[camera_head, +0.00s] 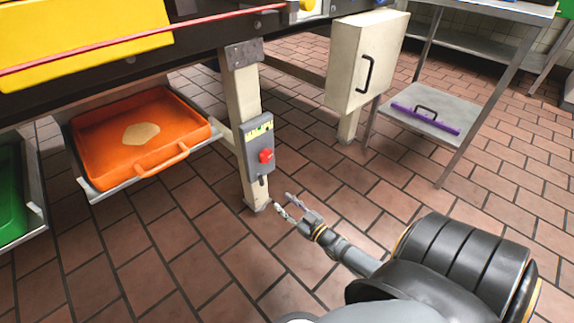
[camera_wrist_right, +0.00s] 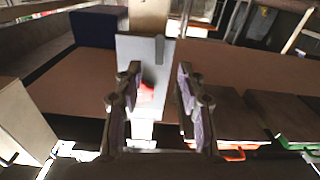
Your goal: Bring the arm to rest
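My right gripper (camera_head: 285,205) is open and empty in the head view, low over the tiled floor, to the right of the machine's cream leg. In the right wrist view my right gripper (camera_wrist_right: 160,95) shows two separated fingers with nothing between them. Beyond them is the grey control box (camera_wrist_right: 146,72) with its red switch. My left gripper is not in either view.
The control box (camera_head: 254,146) is fixed to the cream leg (camera_head: 241,95). An orange tray (camera_head: 90,130) holding a pale flat piece (camera_head: 141,133) sits at left. A cream cabinet (camera_head: 350,65) and a metal table (camera_head: 455,95) stand at right. The tiled floor (camera_head: 350,200) between is open.

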